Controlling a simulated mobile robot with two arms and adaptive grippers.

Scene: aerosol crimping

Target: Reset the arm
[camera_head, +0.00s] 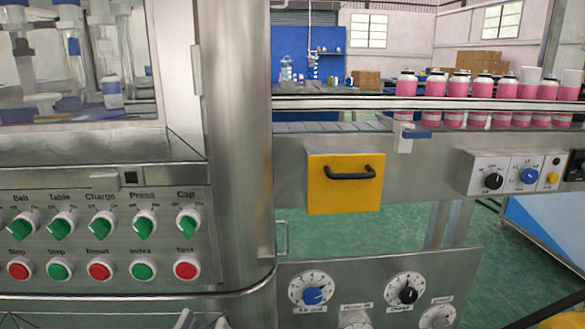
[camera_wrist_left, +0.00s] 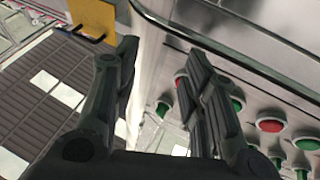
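My left gripper (camera_wrist_left: 163,50) shows in the left wrist view with its two dark fingers spread apart and nothing between them. It is in front of the machine's metal control panel (camera_head: 120,225), whose red and green buttons, such as a red button (camera_wrist_left: 270,126), lie to the right of the fingers. In the head view, the panel has a row of green knobs above red and green push buttons, including the red Reset button (camera_head: 100,270). Small grey tips at the bottom edge there may be my left gripper; I cannot tell. My right gripper is in neither view.
A yellow box (camera_head: 344,198) with a black handle juts from the machine front. Pink cans (camera_head: 435,90) stand along the conveyor behind a rail (camera_head: 430,103). A lower panel (camera_head: 380,275) carries dials. Green floor (camera_head: 500,265) is open to the right.

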